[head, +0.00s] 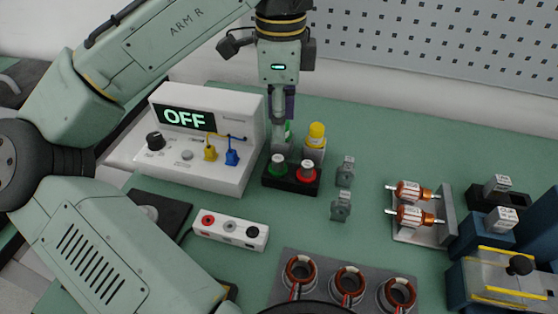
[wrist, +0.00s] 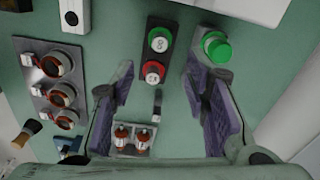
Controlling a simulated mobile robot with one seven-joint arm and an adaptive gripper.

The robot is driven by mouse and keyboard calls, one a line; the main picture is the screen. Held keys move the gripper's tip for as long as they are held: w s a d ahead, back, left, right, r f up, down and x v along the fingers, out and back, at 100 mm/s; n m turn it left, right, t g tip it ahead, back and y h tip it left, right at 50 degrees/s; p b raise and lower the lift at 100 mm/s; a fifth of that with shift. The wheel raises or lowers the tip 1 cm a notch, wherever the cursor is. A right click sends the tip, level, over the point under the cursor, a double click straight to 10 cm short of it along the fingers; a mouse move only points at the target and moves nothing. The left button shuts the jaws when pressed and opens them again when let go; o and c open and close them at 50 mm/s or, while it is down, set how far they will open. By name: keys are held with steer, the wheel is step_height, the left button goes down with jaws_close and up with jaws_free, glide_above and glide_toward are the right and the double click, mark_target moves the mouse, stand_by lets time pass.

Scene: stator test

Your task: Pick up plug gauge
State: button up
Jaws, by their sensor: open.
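No part is clearly labelled plug gauge. Likely candidates are a green-topped upright piece (wrist: 217,48) and a yellow-topped one (head: 316,135) in pale holders; I cannot tell which it is. My gripper (head: 282,118) points down over the green-topped piece (head: 287,132), hiding much of it in the head view. In the wrist view, my gripper (wrist: 160,80) has its purple fingers spread with nothing between them. The green-topped piece lies beyond the right finger, outside the gap. The yellow-topped piece is not visible there.
A black block with green and red knobs (head: 292,183) stands just in front of my gripper. The tester reading OFF (head: 245,160) is close on the left. Small grey parts (head: 345,172), a rotor stand (head: 446,218) and a stator tray (head: 285,257) lie right and front.

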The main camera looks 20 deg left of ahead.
mark_target(278, 158)
step_height(278, 158, down, 4)
steer(key=shift+s+d+r, duration=0.1)
steer(key=f, duration=0.3)
steer(key=f+p, duration=0.1)
steer(key=f, duration=0.1)
steer(key=shift+a+f, duration=0.25)
steer(key=shift+f, duration=0.1)
jaws_close()
stand_by(0.4)
